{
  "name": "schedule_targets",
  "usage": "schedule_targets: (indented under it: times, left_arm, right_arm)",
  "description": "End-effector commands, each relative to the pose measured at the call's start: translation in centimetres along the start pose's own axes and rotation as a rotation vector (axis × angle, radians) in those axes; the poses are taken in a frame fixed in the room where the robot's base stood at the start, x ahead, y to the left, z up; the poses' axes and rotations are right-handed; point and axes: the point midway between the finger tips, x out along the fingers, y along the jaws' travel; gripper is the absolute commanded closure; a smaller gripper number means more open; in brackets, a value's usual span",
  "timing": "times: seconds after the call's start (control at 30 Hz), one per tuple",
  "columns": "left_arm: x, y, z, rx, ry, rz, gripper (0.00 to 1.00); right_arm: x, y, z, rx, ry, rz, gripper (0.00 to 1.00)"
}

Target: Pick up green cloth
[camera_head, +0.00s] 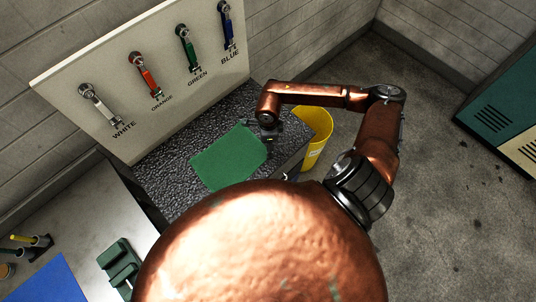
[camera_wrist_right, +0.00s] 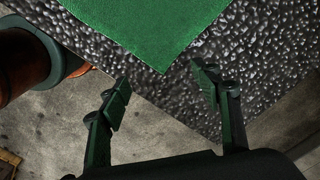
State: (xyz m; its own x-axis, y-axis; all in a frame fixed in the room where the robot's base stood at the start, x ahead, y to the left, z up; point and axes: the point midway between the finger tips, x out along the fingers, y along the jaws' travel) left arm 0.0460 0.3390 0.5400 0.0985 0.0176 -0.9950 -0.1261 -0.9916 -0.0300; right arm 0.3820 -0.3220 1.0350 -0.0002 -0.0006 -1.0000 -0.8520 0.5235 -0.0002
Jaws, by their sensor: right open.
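The green cloth (camera_head: 229,158) lies flat on a dark, bumpy-topped counter (camera_head: 181,143). In the right wrist view the cloth (camera_wrist_right: 150,28) fills the top middle, with one corner pointing down toward my gripper. My right gripper (camera_wrist_right: 160,98) is open and empty; its two fingers are apart, near the counter's edge and just short of that corner in the picture. In the head view my right gripper (camera_head: 270,131) is small and dark at the cloth's right side; whether it touches the cloth is unclear. My left gripper is not in view.
A white board (camera_head: 120,65) with white, orange, green and blue handles stands behind the counter. A yellow bin (camera_head: 318,135) stands right of the counter. A metal table at lower left holds a green object (camera_head: 120,266) and a blue sheet (camera_head: 48,281).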

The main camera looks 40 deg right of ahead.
Motion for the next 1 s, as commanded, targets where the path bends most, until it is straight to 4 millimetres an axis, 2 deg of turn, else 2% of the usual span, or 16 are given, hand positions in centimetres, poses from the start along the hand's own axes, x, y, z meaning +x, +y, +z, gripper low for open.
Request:
schedule_targets:
  times: [0.03,0.3,1.0]
  left_arm:
    - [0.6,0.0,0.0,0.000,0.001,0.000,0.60]
    - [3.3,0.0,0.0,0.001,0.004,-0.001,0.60]
    - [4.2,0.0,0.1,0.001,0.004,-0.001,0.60]
  right_arm:
    - [1.1,0.0,0.0,0.001,0.000,0.002,0.42]
    - [4.6,0.0,0.1,-0.002,0.000,0.001,0.42]
    - [5.6,0.0,0.1,-0.002,-0.001,0.000,0.42]
